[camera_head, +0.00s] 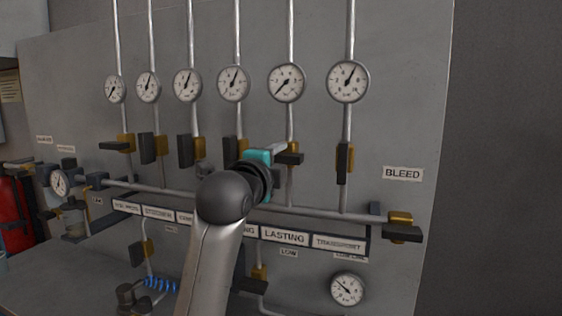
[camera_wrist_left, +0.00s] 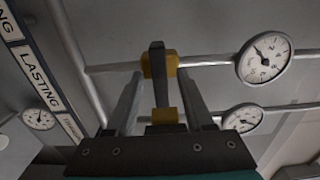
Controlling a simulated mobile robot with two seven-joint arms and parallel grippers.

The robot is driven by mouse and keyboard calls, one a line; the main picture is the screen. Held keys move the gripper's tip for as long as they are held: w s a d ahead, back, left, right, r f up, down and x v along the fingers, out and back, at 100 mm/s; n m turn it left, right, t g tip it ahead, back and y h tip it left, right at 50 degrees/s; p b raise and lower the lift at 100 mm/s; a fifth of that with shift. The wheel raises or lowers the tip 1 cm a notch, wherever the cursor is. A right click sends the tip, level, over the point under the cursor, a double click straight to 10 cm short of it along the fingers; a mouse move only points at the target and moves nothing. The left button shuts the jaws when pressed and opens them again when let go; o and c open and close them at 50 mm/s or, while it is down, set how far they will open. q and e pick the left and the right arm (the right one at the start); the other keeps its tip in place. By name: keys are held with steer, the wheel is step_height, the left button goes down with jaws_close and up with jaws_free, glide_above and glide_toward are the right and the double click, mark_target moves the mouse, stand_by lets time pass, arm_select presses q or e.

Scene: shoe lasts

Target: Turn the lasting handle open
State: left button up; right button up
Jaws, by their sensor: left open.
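The lasting handle (camera_head: 289,159) is a dark bar on a brass-coloured valve body on the fifth vertical pipe, above the LASTING label (camera_head: 284,237). It lies crosswise to its pipe. In the left wrist view the lasting handle (camera_wrist_left: 157,75) stands between the two spread fingers of my left gripper (camera_wrist_left: 160,82). Gaps show on both sides of it, and the gripper is open. I cannot tell how deep the handle sits between the fingers. My right gripper is out of view.
The transport handle (camera_head: 343,160) is close on the right and lies along its pipe. Another dark handle (camera_head: 239,151) is close on the left. A horizontal pipe (camera_head: 325,214) runs below, ending at the bleed handle (camera_head: 402,234). Several gauges sit above.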

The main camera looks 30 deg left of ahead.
arm_select(q)
steer(key=shift+s, duration=0.1)
steer(key=shift+c, duration=0.7)
jaws_close()
steer(key=shift+r+n+p, duration=0.15)
steer(key=shift+n+p, duration=0.95)
steer(key=shift+p, duration=0.15)
steer(key=n+p, duration=1)
steer(key=n, duration=0.1)
steer(key=shift+n+p, duration=2)
steer(key=shift+n, duration=0.5)
